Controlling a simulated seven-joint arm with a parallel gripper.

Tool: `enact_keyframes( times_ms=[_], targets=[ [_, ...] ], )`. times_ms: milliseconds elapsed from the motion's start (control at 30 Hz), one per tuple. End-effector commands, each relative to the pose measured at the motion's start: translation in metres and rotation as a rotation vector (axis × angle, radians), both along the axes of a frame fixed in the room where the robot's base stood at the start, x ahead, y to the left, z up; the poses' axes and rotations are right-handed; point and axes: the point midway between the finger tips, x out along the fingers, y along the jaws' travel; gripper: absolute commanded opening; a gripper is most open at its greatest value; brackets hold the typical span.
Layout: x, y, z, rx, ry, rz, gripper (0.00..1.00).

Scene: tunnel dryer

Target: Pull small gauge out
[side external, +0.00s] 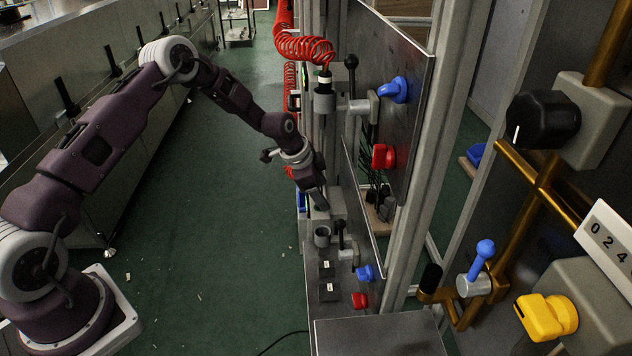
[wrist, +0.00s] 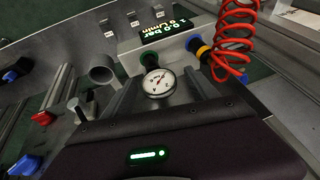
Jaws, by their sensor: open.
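The small gauge (wrist: 158,82) has a round white dial with a dark rim. It sits against a dark green fitting (wrist: 150,60) on the front of a grey display box (wrist: 128,42). In the wrist view my gripper (wrist: 160,88) is open, its two grey fingers on the left and right of the gauge. I cannot tell whether either finger touches it. In the side view my gripper (side external: 319,200) points down at the panel's lower part, and the gauge is not discernible there.
A red coiled hose (wrist: 235,38) hangs close right of the gauge. An empty grey cup (wrist: 102,72) is at its left. Blue (side external: 365,272) and red (side external: 360,300) knobs sit lower on the panel. Open green floor (side external: 210,220) lies between my base and the panel.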

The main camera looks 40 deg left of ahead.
Motion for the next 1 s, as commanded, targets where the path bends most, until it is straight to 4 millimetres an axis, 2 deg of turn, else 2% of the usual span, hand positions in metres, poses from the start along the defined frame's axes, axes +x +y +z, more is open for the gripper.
enact_keyframes(
  times_ms=[233, 567, 600, 800, 1000],
  targets=[
    [0.0006, -0.0004, -0.0011, 0.000, 0.000, 0.000, 0.66],
    [0.0004, -0.0005, -0.0008, 0.000, 0.000, 0.000, 0.01],
    [0.0004, -0.0005, -0.0008, 0.000, 0.000, 0.000, 0.36],
    [0.0005, -0.0005, -0.0007, 0.000, 0.000, 0.000, 0.00],
    [0.0006, -0.0006, 0.0001, 0.000, 0.000, 0.000, 0.00]
  ],
)
